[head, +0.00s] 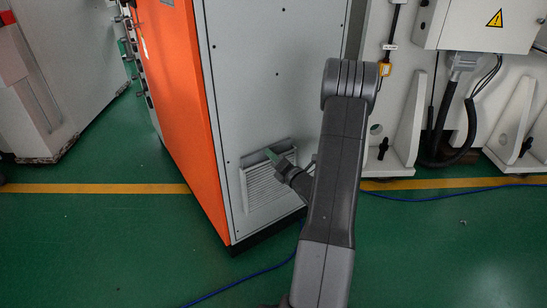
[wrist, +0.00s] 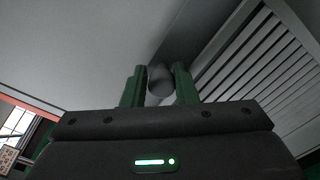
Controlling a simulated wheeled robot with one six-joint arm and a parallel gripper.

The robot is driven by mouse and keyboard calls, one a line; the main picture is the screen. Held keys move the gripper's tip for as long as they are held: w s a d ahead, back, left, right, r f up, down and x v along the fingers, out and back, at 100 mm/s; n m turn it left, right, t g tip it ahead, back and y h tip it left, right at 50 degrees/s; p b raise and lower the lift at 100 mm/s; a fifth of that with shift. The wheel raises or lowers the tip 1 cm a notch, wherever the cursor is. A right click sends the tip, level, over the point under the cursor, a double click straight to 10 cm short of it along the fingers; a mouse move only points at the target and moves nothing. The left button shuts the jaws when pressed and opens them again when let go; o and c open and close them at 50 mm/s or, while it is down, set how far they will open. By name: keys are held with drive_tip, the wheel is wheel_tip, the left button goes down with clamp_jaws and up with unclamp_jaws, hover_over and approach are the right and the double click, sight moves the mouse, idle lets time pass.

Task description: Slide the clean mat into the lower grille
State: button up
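The lower grille (head: 268,182) is a pale slatted panel low on the grey cabinet face. In the wrist view its slats (wrist: 278,68) fill the right side, close to my gripper. My gripper (head: 272,157) is at the grille's upper edge. In the wrist view its two green fingers (wrist: 158,84) stand either side of a small round grey knob (wrist: 160,80) and appear to touch it on both sides. What the knob is fixed to is mostly hidden by the fingers. I cannot make out a clean mat in either view.
The cabinet has a grey face (head: 270,75) and an orange side (head: 182,90). White machinery with a control box (head: 480,22) and dark hoses (head: 445,130) stands at right. A blue cable (head: 240,283) lies on the green floor, which is open at front left.

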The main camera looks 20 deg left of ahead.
drive_tip(key=shift+o, duration=0.5)
drive_tip(key=p+v, duration=0.3)
drive_tip(key=v, duration=1)
drive_tip(key=shift+s+d, duration=0.3)
drive_tip(key=shift+w, duration=0.1)
drive_tip(key=b+x, duration=0.2)
drive_tip(key=x, duration=1)
drive_tip(key=shift+w+a+f+b, duration=0.25)
drive_tip(key=shift+f+b, duration=0.05)
drive_tip(key=shift+b, duration=0.05)
